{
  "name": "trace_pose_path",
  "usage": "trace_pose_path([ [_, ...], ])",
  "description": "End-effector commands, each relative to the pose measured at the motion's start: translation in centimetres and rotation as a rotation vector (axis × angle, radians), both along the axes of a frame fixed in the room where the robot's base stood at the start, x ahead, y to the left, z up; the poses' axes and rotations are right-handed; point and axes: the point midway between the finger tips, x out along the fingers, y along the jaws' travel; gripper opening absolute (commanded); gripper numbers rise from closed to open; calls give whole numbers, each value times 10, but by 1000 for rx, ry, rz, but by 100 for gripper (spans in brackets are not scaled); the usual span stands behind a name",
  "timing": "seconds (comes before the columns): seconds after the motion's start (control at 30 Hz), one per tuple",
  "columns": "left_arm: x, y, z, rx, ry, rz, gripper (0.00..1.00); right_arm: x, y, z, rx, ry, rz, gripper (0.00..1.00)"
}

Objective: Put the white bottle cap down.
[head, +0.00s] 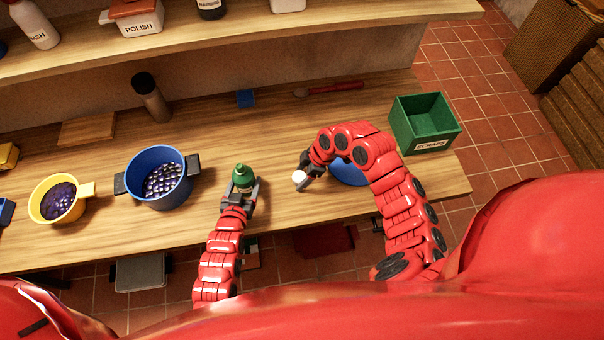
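My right gripper (305,176) reaches over the right part of the wooden counter and points left. The small white bottle cap (299,177) is at its fingertips, and the gripper appears shut on it. I cannot tell for certain whether the cap is clear of the counter. My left gripper (243,187) is at a green bottle (243,176) near the counter's front, with its fingers on either side of the bottle. It looks shut on the bottle.
A blue round dish (348,172) lies partly behind my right arm. A green scraps bin (424,122) stands at the counter's right end. Blue (157,178) and yellow (58,198) pots of dark fruit stand left. The counter (275,140) is clear behind the grippers.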

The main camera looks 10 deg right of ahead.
Motion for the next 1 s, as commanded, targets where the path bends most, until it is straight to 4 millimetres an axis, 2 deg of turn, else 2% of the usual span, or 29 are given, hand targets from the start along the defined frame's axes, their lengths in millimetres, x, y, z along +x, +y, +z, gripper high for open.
trace_pose_path([
  [0.03, -3, 1, -7, 3, 16, 0, 0, 0, 0, -1, 0, 0, 0, 80],
  [0.3, -3, 1, -7, 4, 15, 0, 0, 0, 0, 0, 0, 0, 0, 80],
  [0.43, -3, 1, -7, 4, 15, 0, 0, 0, -3, 8, 0, -1, -2, 80],
  [0.57, -3, 1, -7, 4, 15, 0, 0, 0, -11, 30, 2, -7, -2, 80],
  [0.8, -3, 1, -6, 3, 15, 0, 0, -4, -32, 81, 0, -8, -3, 80],
  [1.0, -3, 1, -6, 4, 14, 0, 0, -8, -43, 107, 1, -1, -1, 80],
])
